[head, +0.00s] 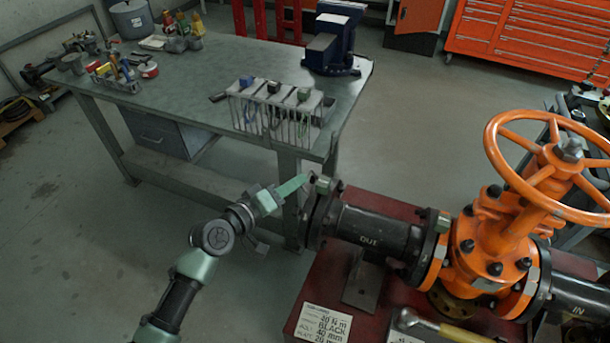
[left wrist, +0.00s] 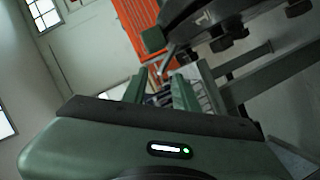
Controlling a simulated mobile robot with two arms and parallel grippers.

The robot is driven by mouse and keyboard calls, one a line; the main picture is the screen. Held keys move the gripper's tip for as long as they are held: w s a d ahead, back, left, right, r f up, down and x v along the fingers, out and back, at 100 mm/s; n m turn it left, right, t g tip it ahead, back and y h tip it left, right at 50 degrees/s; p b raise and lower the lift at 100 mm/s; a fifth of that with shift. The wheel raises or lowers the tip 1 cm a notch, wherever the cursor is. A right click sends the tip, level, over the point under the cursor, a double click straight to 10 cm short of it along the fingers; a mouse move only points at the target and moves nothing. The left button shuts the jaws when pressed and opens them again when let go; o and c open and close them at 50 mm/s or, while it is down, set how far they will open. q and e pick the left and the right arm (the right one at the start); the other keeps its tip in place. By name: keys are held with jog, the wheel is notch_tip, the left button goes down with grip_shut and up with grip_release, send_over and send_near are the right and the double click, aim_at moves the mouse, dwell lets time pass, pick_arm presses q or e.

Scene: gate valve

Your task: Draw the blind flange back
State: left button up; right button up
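The blind flange (head: 314,222) is a dark disc at the left end of the black pipe marked OUT (head: 372,238). A small greenish block sits at its top edge. In the left wrist view the dark flange edge (left wrist: 190,18) with bolt heads is at the upper right. My left gripper (head: 304,180) is beside the flange's upper left edge, its fingers pointing toward it. The left wrist view shows its two green fingers (left wrist: 158,88) apart, with nothing clearly held between them. Whether a finger touches the flange cannot be told. My right gripper is not in view.
The orange gate valve (head: 495,240) with its handwheel (head: 510,175) stands on a red base (head: 335,285). A yellow-handled tool (head: 465,334) lies in front. A workbench (head: 215,80) with a rack (head: 270,108) and vise (head: 330,45) stands behind.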

pick_arm(q)
jog(key=x, duration=0.5)
jog(key=shift+c, duration=0.3)
grip_shut()
dwell(1.0)
